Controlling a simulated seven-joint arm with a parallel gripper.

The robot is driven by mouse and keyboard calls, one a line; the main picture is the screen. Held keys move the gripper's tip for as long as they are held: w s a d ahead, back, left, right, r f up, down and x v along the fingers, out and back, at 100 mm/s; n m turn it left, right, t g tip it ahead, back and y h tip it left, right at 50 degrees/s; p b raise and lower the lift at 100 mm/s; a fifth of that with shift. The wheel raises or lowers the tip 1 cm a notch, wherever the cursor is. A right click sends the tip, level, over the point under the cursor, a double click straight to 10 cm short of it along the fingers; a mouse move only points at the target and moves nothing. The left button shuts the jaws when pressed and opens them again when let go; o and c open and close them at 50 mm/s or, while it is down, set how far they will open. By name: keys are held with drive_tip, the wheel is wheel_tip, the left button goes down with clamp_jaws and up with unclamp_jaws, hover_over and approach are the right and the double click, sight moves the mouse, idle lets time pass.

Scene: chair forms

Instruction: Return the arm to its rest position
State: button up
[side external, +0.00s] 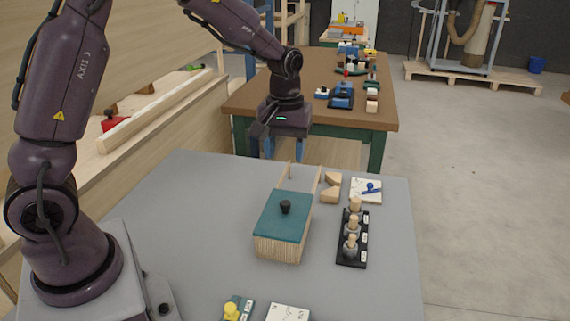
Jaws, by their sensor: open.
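My gripper (262,148) hangs at the end of my dark purple arm, above the far edge of the grey table (175,215). Its two blue fingers point down and stand apart, with nothing visible between them. Below and nearer the camera, a ribbed wooden box (279,248) with a teal lid (283,220) and a black knob (285,206) sits on the table. Two thin wooden rails (317,180) extend behind the box. My gripper is clear of the box and the rails.
Right of the box are wooden blocks (331,194), a white card with a blue item (367,190) and a black rack with wooden pegs (351,250). A yellow knobbed piece (231,311) and a white card (287,312) lie at the front. A brown workbench (300,90) stands behind. The table's left side is clear.

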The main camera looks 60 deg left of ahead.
drive_tip(key=shift+r, duration=0.15)
drive_tip(key=s+d+r+m+t, duration=0.2)
drive_tip(key=s+r, duration=0.4)
drive_tip(key=s, duration=0.4)
drive_tip(key=s+d+r+m+t, duration=0.3)
drive_tip(key=s+r+m, duration=0.4)
drive_tip(key=s, duration=0.3)
drive_tip(key=shift+d+t, duration=0.3)
drive_tip(key=shift+d, duration=0.1)
